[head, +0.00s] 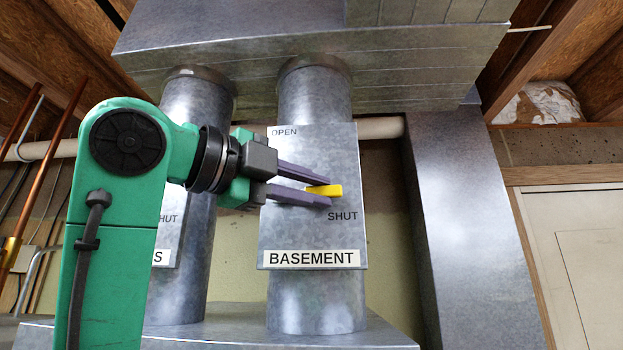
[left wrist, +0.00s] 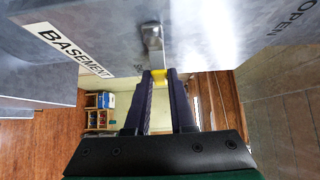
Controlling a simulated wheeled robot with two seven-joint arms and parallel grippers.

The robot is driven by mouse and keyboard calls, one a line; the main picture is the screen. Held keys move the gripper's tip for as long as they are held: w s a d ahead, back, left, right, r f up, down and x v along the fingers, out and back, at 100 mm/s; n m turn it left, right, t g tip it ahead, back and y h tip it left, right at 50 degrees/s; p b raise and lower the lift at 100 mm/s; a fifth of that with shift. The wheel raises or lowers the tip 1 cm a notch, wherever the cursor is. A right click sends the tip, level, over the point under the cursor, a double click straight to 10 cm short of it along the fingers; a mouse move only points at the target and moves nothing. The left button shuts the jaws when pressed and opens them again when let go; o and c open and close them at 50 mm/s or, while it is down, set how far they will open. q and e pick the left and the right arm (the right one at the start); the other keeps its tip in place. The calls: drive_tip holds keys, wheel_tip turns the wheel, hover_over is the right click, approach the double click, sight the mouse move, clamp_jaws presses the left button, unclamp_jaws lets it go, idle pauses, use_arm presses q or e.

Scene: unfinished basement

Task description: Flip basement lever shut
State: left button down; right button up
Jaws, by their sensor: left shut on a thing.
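The basement lever has a yellow grip (head: 325,190) and sits on a grey metal plate (head: 310,242) labelled BASEMENT, with OPEN at the upper left and SHUT at the lower right. The yellow grip lies roughly level, just above the word SHUT. My left gripper (head: 330,193) reaches in from the left, its purple fingers closed on the yellow grip. In the left wrist view, the yellow grip (left wrist: 158,75) is between the fingertips, and the lever's metal hub (left wrist: 152,37) shows on the plate. The gripper hides part of the lever in the head view. My right gripper is not in view.
A second round duct (head: 188,295) with a similar plate stands to the left, partly behind my arm. A large square duct (head: 460,220) stands to the right. A metal trunk duct (head: 420,65) spans above, and a metal ledge (head: 225,335) lies below.

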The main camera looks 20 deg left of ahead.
use_arm(q)
drive_tip(key=shift+f, duration=0.1)
idle(0.5)
drive_tip(key=c, duration=0.8)
unclamp_jaws()
drive_tip(key=shift+o, duration=0.2)
drive_tip(key=shift+w, duration=0.2)
drive_tip(key=shift+a, duration=0.1)
drive_tip(key=shift+s, duration=0.2)
drive_tip(key=b+v, duration=0.3)
drive_tip(key=v, duration=1.1)
drive_tip(key=shift+r+b, duration=0.2)
drive_tip(key=shift+b, duration=0.15)
